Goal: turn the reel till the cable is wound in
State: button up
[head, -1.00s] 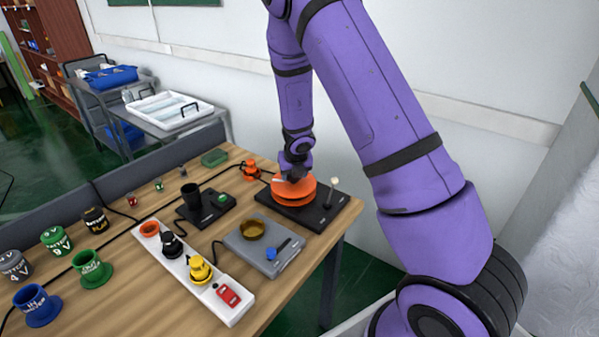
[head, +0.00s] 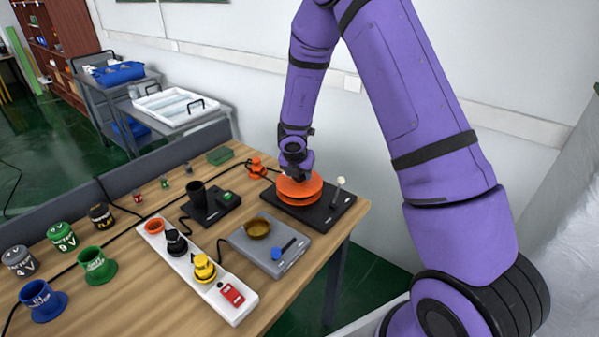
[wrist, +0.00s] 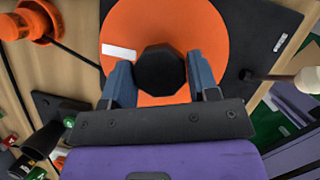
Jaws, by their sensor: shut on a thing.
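The orange reel (head: 299,188) sits on a black base plate (head: 325,212) at the right end of the table. It also shows in the wrist view (wrist: 214,45), with a white mark (wrist: 118,51) on its left side. A black faceted knob (wrist: 160,70) stands up from the reel. My gripper (wrist: 163,82) is over the reel with its two blue-grey fingers on either side of this knob, shut on it. A black cable (wrist: 72,52) runs from the reel to an orange plug (wrist: 30,20), which is in the head view too (head: 257,168). The cable wound on the reel is hidden.
A white-tipped lever (head: 340,182) stands on the base plate, right of the reel. A grey device with a brass bowl (head: 258,227), a black cup stand (head: 208,204) and a white power strip (head: 200,270) stand nearby. Several coloured cups are at the left.

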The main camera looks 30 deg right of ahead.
dwell(0.4)
jog(key=o, duration=1.3)
jog(key=shift+c, duration=0.2)
jog(key=v, duration=1)
jog(key=shift+r, duration=0.35)
jog(key=shift+s+a, duration=0.1)
